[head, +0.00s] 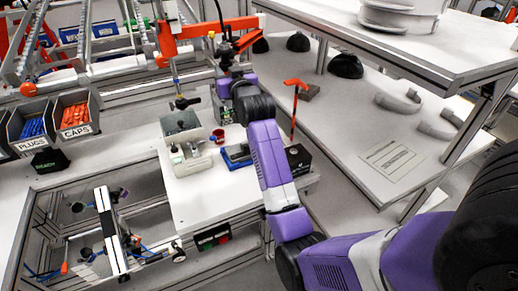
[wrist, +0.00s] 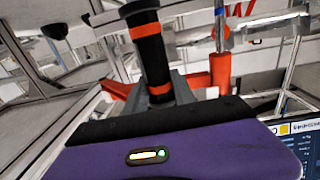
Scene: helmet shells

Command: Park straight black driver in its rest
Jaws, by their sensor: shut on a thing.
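The straight black driver (wrist: 152,55) stands tilted in the wrist view, with orange bands near its top and lower down. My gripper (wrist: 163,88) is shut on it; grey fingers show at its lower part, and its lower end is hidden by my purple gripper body. In the head view my gripper (head: 226,68) is above the back of the white workbench, close to an orange overhead arm (head: 205,28). The driver (head: 226,50) shows there only as a small dark shape. I cannot tell which part is its rest.
The white workbench (head: 215,195) carries a grey bin (head: 181,125), a blue tray (head: 236,155), a black box (head: 299,157) and an upright red post (head: 294,110). Shelving with helmet shells (head: 346,66) stands at right. Orange parts (wrist: 220,70) are close beside the driver in the wrist view.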

